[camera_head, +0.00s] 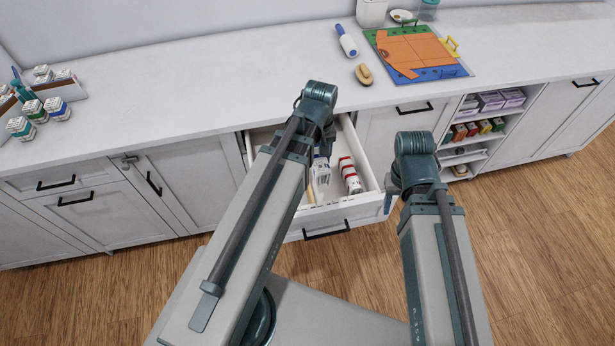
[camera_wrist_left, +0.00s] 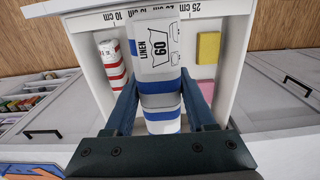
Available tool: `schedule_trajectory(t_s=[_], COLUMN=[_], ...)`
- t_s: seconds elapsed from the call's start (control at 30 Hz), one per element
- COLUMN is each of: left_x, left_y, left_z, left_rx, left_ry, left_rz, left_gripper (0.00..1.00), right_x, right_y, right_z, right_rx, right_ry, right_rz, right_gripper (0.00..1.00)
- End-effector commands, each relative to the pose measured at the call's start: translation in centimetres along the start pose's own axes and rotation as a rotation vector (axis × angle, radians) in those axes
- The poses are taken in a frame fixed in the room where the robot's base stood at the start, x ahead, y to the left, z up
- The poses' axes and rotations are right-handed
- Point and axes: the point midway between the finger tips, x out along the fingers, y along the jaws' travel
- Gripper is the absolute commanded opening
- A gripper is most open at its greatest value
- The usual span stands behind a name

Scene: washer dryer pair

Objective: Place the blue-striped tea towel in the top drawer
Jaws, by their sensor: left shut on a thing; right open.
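The blue-striped tea towel (camera_wrist_left: 154,55) is a white roll with blue bands and a label reading LINEN 60. My left gripper (camera_wrist_left: 160,98) is shut on it, one finger on each side. In the head view the towel (camera_head: 321,172) shows just below my left wrist, over the open top drawer (camera_head: 335,217). The drawer's white wall also shows in the left wrist view (camera_wrist_left: 76,75). I cannot tell whether the towel touches the drawer floor. My right gripper (camera_head: 391,198) is open and empty beside the drawer's right front corner; its fingers are partly hidden.
A red-striped roll (camera_head: 349,175) lies in the drawer beside the towel. A yellow block (camera_wrist_left: 208,47) and a pink item (camera_wrist_left: 206,90) lie on its other side. The counter (camera_head: 200,95) above is mostly clear. An open shelf (camera_head: 468,155) is at the right.

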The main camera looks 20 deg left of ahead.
Motion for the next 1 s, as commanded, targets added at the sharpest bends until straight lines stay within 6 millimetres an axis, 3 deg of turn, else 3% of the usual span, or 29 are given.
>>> schedule_trajectory(t_s=[0.03, 0.3, 0.4, 0.73, 1.0], left_x=[3.1, 10.1, 11.2, 11.9, 15.8], left_y=[0.9, 4.2, 4.9, 5.1, 5.0], left_z=[-1.1, -4.5, -5.1, -5.2, -5.2], left_rx=[0.000, -0.004, -0.006, -0.007, -0.007], left_ry=[0.000, 0.000, 0.000, 0.000, 0.000], left_rz=[0.000, 0.000, 0.000, 0.000, 0.000], left_gripper=[0.00, 0.00, 0.00, 0.00, 0.00], right_x=[3.0, 10.0, 11.1, 11.8, 15.7], right_y=[-0.3, -0.9, -1.1, -1.1, -1.5], right_z=[-0.2, -0.6, -0.7, -0.7, -0.9], right_rx=[0.000, 0.000, 0.000, 0.000, 0.000], right_ry=[0.000, 0.000, 0.000, 0.000, 0.000], right_rz=[0.000, 0.000, 0.000, 0.000, 0.000], right_gripper=[0.50, 0.50, 0.50, 0.50, 0.50])
